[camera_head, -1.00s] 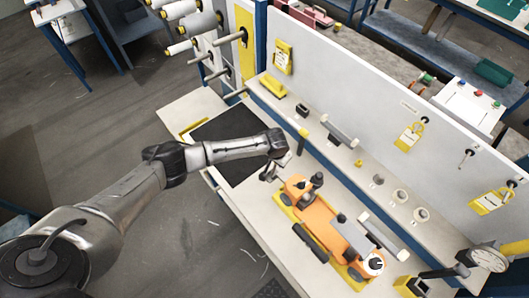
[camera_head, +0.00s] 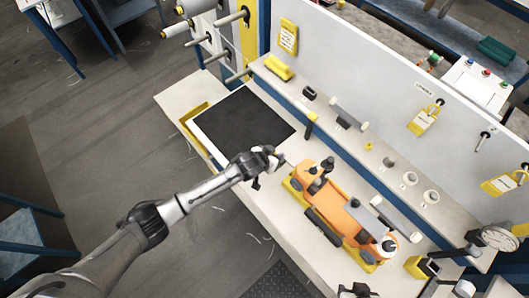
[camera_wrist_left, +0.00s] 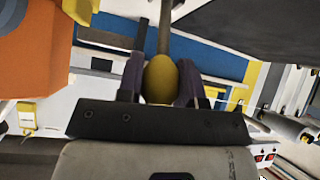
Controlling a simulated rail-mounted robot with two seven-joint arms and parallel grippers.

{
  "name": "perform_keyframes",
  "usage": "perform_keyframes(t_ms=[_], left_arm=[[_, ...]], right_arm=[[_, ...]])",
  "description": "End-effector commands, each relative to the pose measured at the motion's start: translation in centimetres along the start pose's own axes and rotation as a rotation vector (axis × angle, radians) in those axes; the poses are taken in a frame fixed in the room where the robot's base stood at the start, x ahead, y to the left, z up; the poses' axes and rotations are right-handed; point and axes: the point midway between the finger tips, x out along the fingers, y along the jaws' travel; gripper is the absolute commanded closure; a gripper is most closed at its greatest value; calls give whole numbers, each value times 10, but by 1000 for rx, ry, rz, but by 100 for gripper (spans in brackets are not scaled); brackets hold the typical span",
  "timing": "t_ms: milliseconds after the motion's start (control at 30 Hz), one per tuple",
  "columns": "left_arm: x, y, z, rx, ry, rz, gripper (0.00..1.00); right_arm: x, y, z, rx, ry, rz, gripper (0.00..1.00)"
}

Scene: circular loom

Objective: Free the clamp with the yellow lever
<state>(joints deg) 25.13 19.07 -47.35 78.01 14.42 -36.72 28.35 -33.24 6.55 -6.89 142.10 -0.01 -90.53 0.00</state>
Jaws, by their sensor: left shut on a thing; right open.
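An orange machine (camera_head: 340,205) with dark knobs and a yellow base stands on the pale bench. My left gripper (camera_head: 268,160) is at its left end. In the left wrist view, my left gripper (camera_wrist_left: 160,85) is shut on a yellow egg-shaped knob (camera_wrist_left: 160,75) at the end of a grey rod, its dark fingers on both sides. The orange body (camera_wrist_left: 35,45) fills that view's upper left. In the head view the knob is hidden by the gripper; I cannot make out the clamp's jaws. My right gripper (camera_head: 357,290) is at the bottom edge, partly cut off, and open.
A black mat (camera_head: 243,122) lies left of the machine. A gauge (camera_head: 498,238) stands at the right.

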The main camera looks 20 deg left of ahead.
Motion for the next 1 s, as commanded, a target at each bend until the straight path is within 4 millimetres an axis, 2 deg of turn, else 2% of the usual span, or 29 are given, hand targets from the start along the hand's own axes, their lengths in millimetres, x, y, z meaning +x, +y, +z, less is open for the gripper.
perform_keyframes(t_ms=[200,533,567,800,1000], left_arm=[[2,7,-1,7,22,15,100],[2,7,-1,8,22,16,100],[2,7,0,8,22,16,66],[3,7,0,8,21,15,43],[3,7,0,8,20,15,41]], right_arm=[[3,0,1,-1,-1,1,57],[3,3,2,-9,-2,7,57],[3,3,2,-9,-2,7,57],[3,3,2,-9,-2,7,57],[3,2,1,-7,-2,6,57]])
